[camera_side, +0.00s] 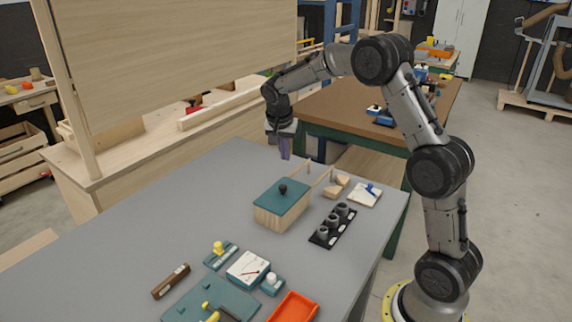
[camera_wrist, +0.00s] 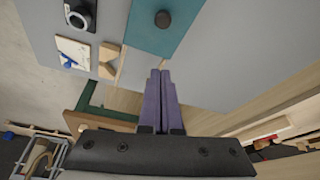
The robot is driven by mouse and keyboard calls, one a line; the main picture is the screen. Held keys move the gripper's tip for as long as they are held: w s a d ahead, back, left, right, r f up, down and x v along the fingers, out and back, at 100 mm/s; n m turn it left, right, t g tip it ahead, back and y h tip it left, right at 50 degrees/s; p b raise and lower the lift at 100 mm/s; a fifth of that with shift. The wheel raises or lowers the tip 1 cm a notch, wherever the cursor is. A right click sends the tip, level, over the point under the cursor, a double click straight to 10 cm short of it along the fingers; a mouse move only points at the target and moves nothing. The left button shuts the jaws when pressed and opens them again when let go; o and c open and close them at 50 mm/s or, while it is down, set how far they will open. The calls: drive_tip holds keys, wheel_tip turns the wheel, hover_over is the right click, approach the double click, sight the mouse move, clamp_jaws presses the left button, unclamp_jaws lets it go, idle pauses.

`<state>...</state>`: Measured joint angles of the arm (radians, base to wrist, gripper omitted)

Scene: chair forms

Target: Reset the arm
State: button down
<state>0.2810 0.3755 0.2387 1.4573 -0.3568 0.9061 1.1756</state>
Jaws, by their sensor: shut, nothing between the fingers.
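My gripper (camera_side: 285,150) hangs above the far end of the grey table, behind the wooden box, with its fingers pointing down. In the wrist view its two purple fingers (camera_wrist: 160,75) are pressed together with nothing between them. The arm is bent, with its elbow raised high. The grey table (camera_side: 130,215) lies below the gripper.
A wooden box with a teal lid (camera_side: 283,196) and dark knob stands near the gripper. A black holder with cylinders (camera_side: 333,226), wooden blocks (camera_side: 336,187), a white pad (camera_side: 365,194), a meter (camera_side: 248,268) and an orange tray (camera_side: 293,308) lie around. The table's left side is clear.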

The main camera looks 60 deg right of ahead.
drive_tip(key=s+a+r+n+t, duration=0.1)
drive_tip(key=s+a+r+t, duration=0.1)
drive_tip(key=s+a+r, duration=0.45)
drive_tip(key=s+a+r+n+t, duration=0.1)
drive_tip(key=s+a+r+t, duration=0.2)
drive_tip(key=r, duration=0.7)
drive_tip(key=s+a+n+y, duration=0.2)
drive_tip(key=s+a+n, duration=0.5)
drive_tip(key=s, duration=0.7)
drive_tip(key=s+a+f+n+y, duration=0.1)
drive_tip(key=s+a+f+n, duration=0.2)
drive_tip(key=s+f+n, duration=0.2)
wheel_tip(320, 180, down, 3)
drive_tip(key=shift+s+a+r+g+y, duration=0.1)
drive_tip(key=shift+s+a+g+y, duration=0.15)
drive_tip(key=shift+s, duration=0.85)
